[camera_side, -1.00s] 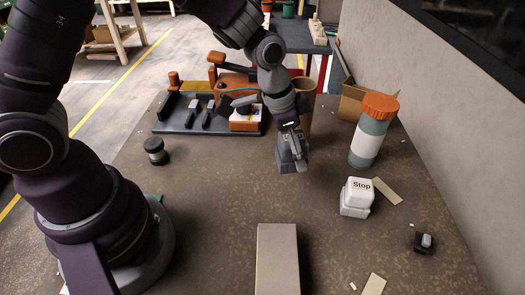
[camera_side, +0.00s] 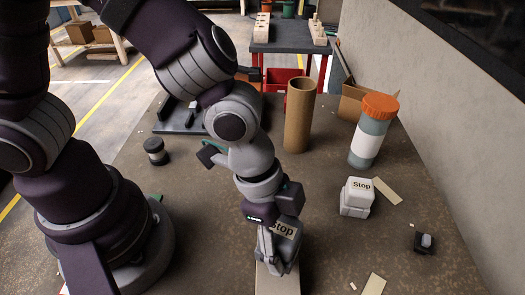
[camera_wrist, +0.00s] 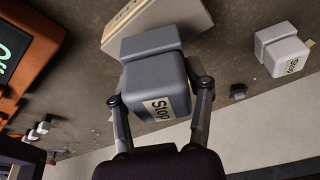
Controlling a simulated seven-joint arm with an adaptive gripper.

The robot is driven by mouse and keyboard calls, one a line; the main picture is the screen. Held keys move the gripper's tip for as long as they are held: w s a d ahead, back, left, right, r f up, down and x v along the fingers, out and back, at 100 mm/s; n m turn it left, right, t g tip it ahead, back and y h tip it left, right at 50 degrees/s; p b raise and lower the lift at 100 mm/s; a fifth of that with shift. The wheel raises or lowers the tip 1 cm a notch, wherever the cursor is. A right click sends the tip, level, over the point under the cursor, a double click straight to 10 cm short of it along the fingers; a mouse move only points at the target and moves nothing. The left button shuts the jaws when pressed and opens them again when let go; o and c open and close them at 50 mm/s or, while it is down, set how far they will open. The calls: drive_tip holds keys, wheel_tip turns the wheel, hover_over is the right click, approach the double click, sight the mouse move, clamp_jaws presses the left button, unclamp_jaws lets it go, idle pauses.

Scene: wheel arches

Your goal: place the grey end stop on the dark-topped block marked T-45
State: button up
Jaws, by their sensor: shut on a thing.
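My gripper (camera_side: 272,248) is shut on the grey end stop (camera_side: 288,236), a block-like piece with a "Stop" label. In the wrist view, my gripper's fingers (camera_wrist: 162,92) stand on both sides of the grey end stop (camera_wrist: 155,62). A long beige-grey block (camera_side: 277,284) lies below it at the bottom of the side view, mostly hidden by my gripper and the stop. I cannot tell whether the stop touches the block.
A white stop (camera_side: 356,198) marked "Stop" stands to the right, also in the wrist view (camera_wrist: 283,52). A cardboard tube (camera_side: 299,115), an orange-lidded bottle (camera_side: 371,135) and an open box (camera_side: 352,100) stand behind. A small dark piece (camera_side: 424,243) lies at right. Table between is mostly clear.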

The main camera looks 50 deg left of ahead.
drive_tip(key=shift+f, duration=0.95)
drive_tip(key=o, duration=1.2)
drive_tip(key=shift+f, duration=0.1)
drive_tip(key=v, duration=1.2)
drive_tip(key=a+r+n+t+y, duration=0.1)
drive_tip(key=a+n, duration=0.3)
drive_tip(key=a, duration=0.1)
drive_tip(key=a+r+n+t+y, duration=0.1)
drive_tip(key=a+n+t, duration=0.1)
drive_tip(key=a+n, duration=0.3)
drive_tip(key=a+r+n+t+y, duration=0.1)
drive_tip(key=a+r+n, duration=0.1)
drive_tip(key=a+n, duration=0.2)
drive_tip(key=shift+w+a+n, duration=0.15)
drive_tip(key=shift+w+a, duration=0.05)
drive_tip(key=shift+a, duration=0.35)
drive_tip(key=shift+w+a+n, duration=0.15)
drive_tip(key=shift+w+a, duration=0.05)
drive_tip(key=shift+a, duration=0.35)
